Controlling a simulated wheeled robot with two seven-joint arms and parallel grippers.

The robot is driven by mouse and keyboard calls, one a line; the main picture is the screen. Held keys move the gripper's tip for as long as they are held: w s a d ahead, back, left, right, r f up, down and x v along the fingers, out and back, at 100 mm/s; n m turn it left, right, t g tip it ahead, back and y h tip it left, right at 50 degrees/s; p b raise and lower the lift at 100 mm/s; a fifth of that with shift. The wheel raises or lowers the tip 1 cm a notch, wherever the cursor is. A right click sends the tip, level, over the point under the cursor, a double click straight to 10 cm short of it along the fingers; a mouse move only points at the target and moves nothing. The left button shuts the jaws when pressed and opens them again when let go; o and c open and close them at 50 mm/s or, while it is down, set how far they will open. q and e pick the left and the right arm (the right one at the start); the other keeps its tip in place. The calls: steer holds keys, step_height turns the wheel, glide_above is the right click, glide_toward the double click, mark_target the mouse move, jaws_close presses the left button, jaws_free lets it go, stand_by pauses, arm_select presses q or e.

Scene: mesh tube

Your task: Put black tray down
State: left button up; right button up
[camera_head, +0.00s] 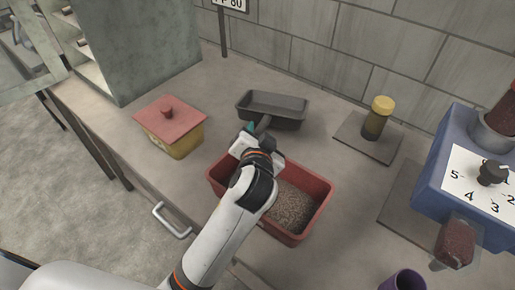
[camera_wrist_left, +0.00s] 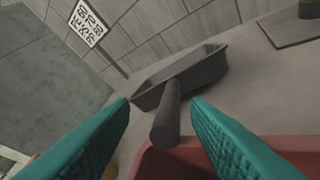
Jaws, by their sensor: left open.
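The black tray (camera_head: 272,104) sits on the counter near the back wall, behind the red bin. Its handle points toward my left gripper (camera_head: 254,132). In the left wrist view the tray (camera_wrist_left: 212,69) is level with its handle (camera_wrist_left: 168,110) toward the camera. My left gripper's teal fingers (camera_wrist_left: 162,104) are open, one on each side of the handle, with visible gaps. Neither finger appears to touch it. My left wrist hides part of the bin. My right gripper is not in view.
A red bin (camera_head: 320,190) of grainy material lies under my left arm. A yellow box with a red lid (camera_head: 170,115) stands left. A yellow-capped jar (camera_head: 378,115) stands on a flat plate to the right. A blue machine (camera_head: 440,170) and a purple cup (camera_head: 403,281) are further right.

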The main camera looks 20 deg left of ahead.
arm_select(q)
steer(key=v, duration=0.8)
steer(key=shift+s, duration=0.3)
steer(key=shift+r, duration=0.1)
